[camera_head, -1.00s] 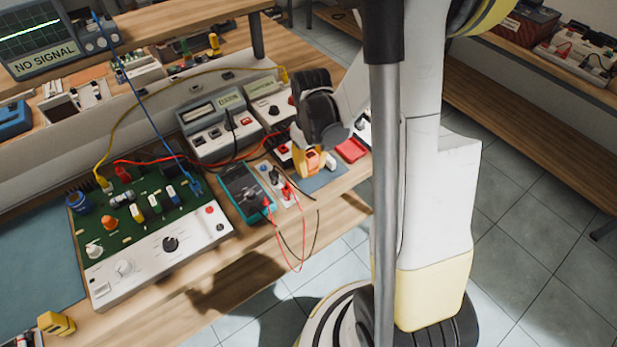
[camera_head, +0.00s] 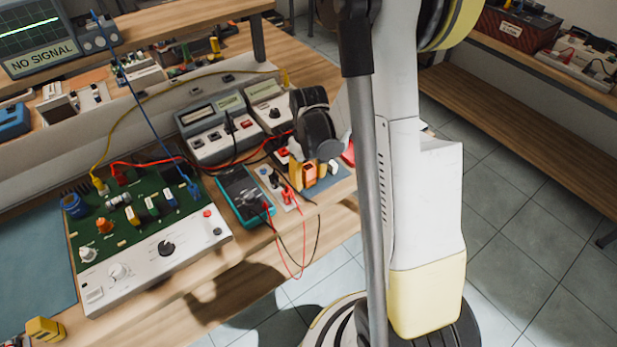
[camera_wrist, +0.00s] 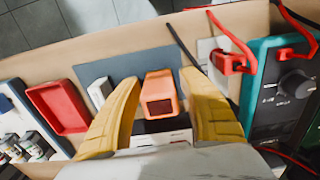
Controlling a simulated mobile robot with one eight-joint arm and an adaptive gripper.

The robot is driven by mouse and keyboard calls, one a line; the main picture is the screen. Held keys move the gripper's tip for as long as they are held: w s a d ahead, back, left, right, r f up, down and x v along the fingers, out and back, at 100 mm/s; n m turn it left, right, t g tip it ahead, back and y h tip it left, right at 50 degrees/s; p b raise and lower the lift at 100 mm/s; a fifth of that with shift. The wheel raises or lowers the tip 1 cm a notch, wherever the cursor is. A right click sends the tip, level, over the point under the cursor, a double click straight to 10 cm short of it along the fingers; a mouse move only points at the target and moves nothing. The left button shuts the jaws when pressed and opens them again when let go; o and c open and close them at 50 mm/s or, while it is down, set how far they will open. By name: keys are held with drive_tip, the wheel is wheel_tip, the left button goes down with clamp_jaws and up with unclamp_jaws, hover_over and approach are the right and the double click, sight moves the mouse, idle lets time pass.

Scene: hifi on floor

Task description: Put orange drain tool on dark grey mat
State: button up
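The orange drain tool (camera_wrist: 159,92) is a small orange block with a dark recess in its near end. It lies between my gripper's two yellow fingers (camera_wrist: 164,112) in the wrist view, with a gap on both sides. Behind and around it shows the dark grey mat (camera_wrist: 138,64); its underside is hidden, so contact with the mat cannot be seen. In the head view my gripper (camera_head: 309,174) is low over the bench's right end, the orange tool (camera_head: 310,172) shows between the fingers, and part of the mat (camera_head: 329,182) shows beside it.
A small white item (camera_wrist: 100,92) is on the mat, left of the fingers. A red tray (camera_wrist: 58,106) lies farther left. To the right are a plate with red plugs (camera_wrist: 228,58) and a teal multimeter (camera_wrist: 284,92). Red and black leads hang over the bench edge.

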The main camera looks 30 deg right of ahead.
sight(308, 167)
drive_tip(key=shift+r, duration=0.1)
wheel_tip(308, 167, up, 12)
drive_tip(key=p, duration=0.4)
drive_tip(key=shift+r+p, duration=0.1)
drive_tip(key=shift+p, duration=0.25)
drive_tip(key=s+a+r+t, duration=0.7)
drive_tip(key=s+a+r, duration=0.4)
drive_tip(key=a+r, duration=0.2)
drive_tip(key=shift+a+r, duration=0.25)
drive_tip(key=shift+r, duration=0.35)
